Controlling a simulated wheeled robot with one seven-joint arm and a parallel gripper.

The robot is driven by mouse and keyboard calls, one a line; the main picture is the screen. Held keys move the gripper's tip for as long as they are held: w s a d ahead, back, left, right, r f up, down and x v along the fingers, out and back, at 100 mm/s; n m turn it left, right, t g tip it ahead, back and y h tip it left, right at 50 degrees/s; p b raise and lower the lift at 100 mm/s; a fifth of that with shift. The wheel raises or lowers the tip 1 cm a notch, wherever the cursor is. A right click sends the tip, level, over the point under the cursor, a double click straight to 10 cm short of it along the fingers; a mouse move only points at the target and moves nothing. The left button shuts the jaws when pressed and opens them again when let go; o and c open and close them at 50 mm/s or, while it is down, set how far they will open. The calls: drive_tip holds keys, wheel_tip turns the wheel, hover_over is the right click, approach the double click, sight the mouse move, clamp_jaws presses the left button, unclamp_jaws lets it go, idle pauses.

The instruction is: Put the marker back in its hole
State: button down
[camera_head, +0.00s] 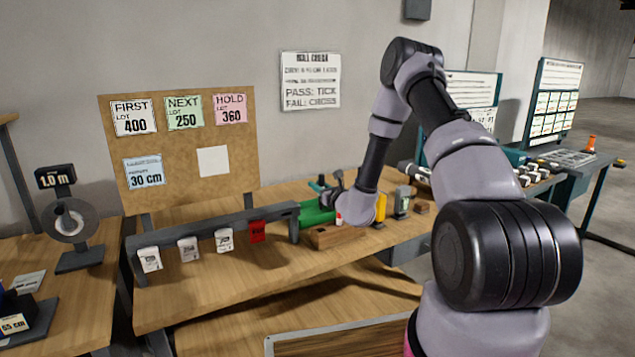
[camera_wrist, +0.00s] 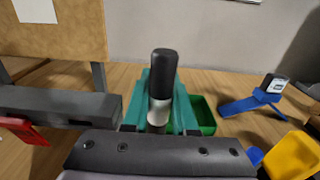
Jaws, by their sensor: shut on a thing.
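The marker (camera_wrist: 161,85) has a black upper part and a white lower part and stands roughly upright in the wrist view. My gripper (camera_wrist: 163,112) is shut on it, with one teal finger on each side. In the head view my arm reaches over the bench, above a small wooden block (camera_head: 334,237). The marker cannot be made out clearly there.
A green bin (camera_wrist: 204,116) lies just behind the gripper. A blue stand (camera_wrist: 250,103) and a yellow thing (camera_wrist: 293,156) are to the right. A dark rail (camera_head: 215,225) with hanging tags and a pinboard (camera_head: 188,178) are to the left. The front bench top is mostly clear.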

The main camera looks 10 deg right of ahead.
drive_tip(key=y, duration=0.1)
hover_over(318, 227)
drive_tip(key=shift+n, duration=0.4)
drive_tip(key=shift+w+a+f, duration=0.1)
drive_tip(key=shift+w+f, duration=0.05)
drive_tip(key=shift+f, duration=2.85)
drive_tip(key=shift+f, duration=2.75)
drive_tip(key=shift+f, duration=0.35)
drive_tip(key=shift+f, duration=0.15)
drive_tip(key=c, duration=0.6)
unclamp_jaws()
